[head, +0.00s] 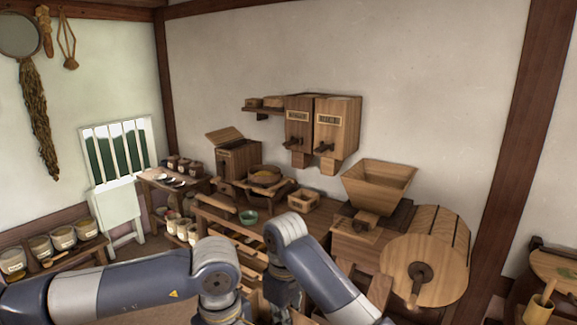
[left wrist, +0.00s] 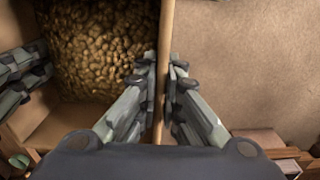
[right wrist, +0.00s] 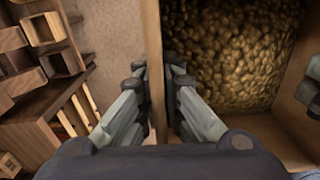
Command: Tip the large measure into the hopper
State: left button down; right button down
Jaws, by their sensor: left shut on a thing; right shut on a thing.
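The large measure is a wooden box full of brown grain. Its thin wall (left wrist: 167,22) shows in the left wrist view, and its opposite wall (right wrist: 152,30) in the right wrist view. My left gripper (left wrist: 163,78) is shut on one wall and my right gripper (right wrist: 157,80) on the other. The grain (left wrist: 95,45) lies between them and the box looks about level. In the head view both wrists are low in front, and the fingertips and most of the box are hidden. The hopper (head: 375,187) is a flared wooden funnel above the mill, right of my grippers.
A round wooden mill drum (head: 425,272) stands right of the hopper. The workbench behind my arms carries a green bowl (head: 248,217) and a small wooden box (head: 303,200). Two wall bins (head: 335,125) hang above it. Jars (head: 62,238) stand on a low shelf at left.

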pick_arm(q)
jog(key=shift+r, duration=0.1)
pick_arm(e)
jog(key=shift+r, duration=0.1)
